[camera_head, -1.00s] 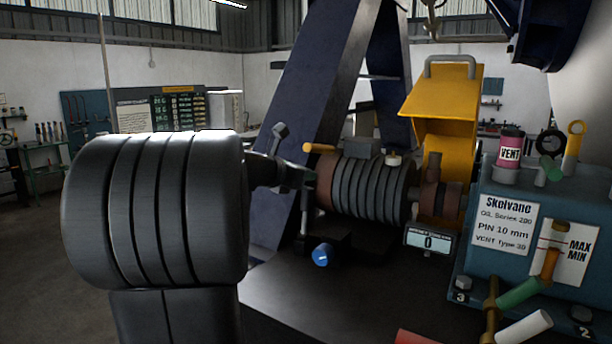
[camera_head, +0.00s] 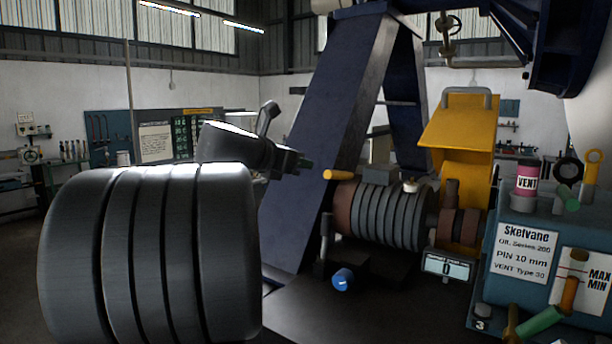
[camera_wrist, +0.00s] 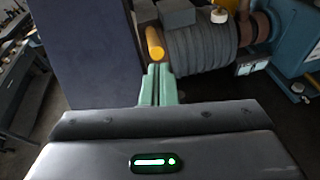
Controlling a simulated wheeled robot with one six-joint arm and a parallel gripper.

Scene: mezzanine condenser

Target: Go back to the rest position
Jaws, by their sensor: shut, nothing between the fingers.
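My gripper (camera_head: 306,164) shows at the end of my dark arm in the head view, raised to the left of the ribbed motor (camera_head: 385,212). In the wrist view my gripper's two pale green fingers (camera_wrist: 156,84) are together and hold nothing. Beyond the fingertips in that view is the orange handle (camera_wrist: 155,42) on the motor's left end. In the head view this orange handle (camera_head: 343,175) stands a little right of my gripper, with a gap in the picture.
A yellow guard (camera_head: 465,135) stands open right of the motor. A teal oil unit (camera_head: 520,290) with a pink VENT can (camera_head: 526,180) is at the right. A blue slanted beam (camera_head: 325,140) rises behind my gripper. A small display (camera_head: 447,267) and a blue knob (camera_head: 343,279) sit low in front.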

